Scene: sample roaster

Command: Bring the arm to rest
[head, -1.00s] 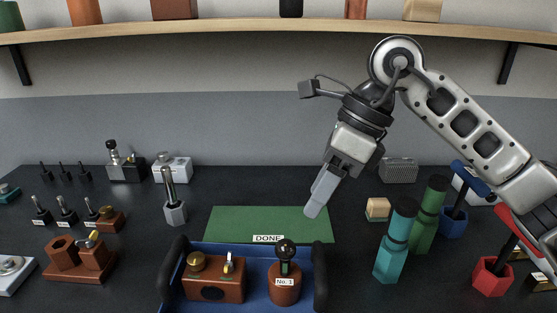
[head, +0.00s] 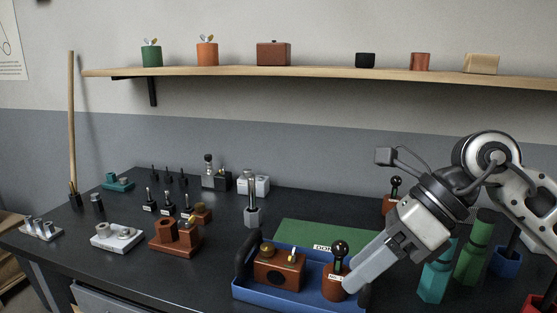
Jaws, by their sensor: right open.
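My right arm reaches in from the right in the head view. Its gripper (head: 358,279) points down and left, in front of the right end of the blue tray (head: 270,292). Its fingers overlap in this view, and nothing shows held in them. In the tray stand a brown block with a brass knob (head: 280,272) and a round brown piece with a black ball-topped handle (head: 335,284). The gripper hides the tray's right handle and comes close to the round piece in the picture; I cannot tell if they touch. My left gripper is out of view.
A green mat (head: 310,234) marked DONE lies behind the tray. Teal (head: 434,280) and green (head: 473,255) cylinders stand right, near my arm. A grey post (head: 252,215), small black-handled tools and brown blocks (head: 175,238) stand left. A shelf (head: 300,71) hangs above.

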